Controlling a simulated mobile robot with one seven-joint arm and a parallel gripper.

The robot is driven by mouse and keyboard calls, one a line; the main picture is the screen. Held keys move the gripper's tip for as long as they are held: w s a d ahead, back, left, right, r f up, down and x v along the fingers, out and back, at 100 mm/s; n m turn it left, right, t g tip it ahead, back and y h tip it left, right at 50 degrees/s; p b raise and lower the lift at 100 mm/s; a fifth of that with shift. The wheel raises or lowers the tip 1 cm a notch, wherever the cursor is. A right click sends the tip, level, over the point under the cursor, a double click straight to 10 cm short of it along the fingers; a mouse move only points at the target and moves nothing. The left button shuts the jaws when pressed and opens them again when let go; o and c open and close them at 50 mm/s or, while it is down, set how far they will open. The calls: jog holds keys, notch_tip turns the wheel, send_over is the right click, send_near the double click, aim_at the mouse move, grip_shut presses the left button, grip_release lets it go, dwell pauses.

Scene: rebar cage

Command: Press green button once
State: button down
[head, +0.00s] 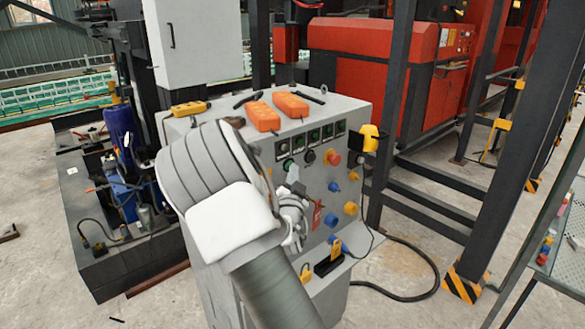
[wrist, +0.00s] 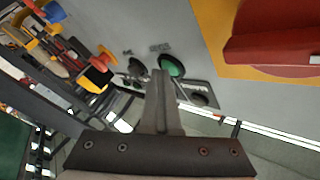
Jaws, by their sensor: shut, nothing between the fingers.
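The green button (wrist: 172,65) is a round green cap in a dark ring on the grey panel, just beyond my fingertips in the wrist view. In the head view a dark green button (head: 287,164) shows on the sloped control panel (head: 345,190), beside my gripper (head: 292,174). My gripper also shows in the wrist view (wrist: 161,75), its fingers together with nothing between them. The fingertips overlap the lower left edge of the green button in the picture. I cannot tell whether they touch it.
A red switch (wrist: 275,30) on a yellow plate is close on the right in the wrist view. Black knobs (wrist: 137,66) sit near the button. Orange boxes (head: 263,116) lie on the console top. A red-orange knob (head: 333,158) and blue knobs are right of my gripper.

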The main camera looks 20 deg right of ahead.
jog(key=shift+s+d+b, duration=0.2)
jog(key=shift+s+b, duration=0.05)
jog(key=shift+s, duration=0.35)
jog(key=shift+s+d+b, duration=0.15)
jog(key=shift+s+b, duration=0.05)
jog(key=shift+s, duration=0.35)
jog(key=shift+s+d+b, duration=0.3)
jog(key=shift+s, duration=0.5)
jog(key=shift+s+d+b, duration=0.3)
jog(key=shift+s+b, duration=0.05)
jog(key=shift+s, duration=0.4)
jog(key=shift+s+d+b, duration=0.3)
jog(key=shift+s, duration=0.5)
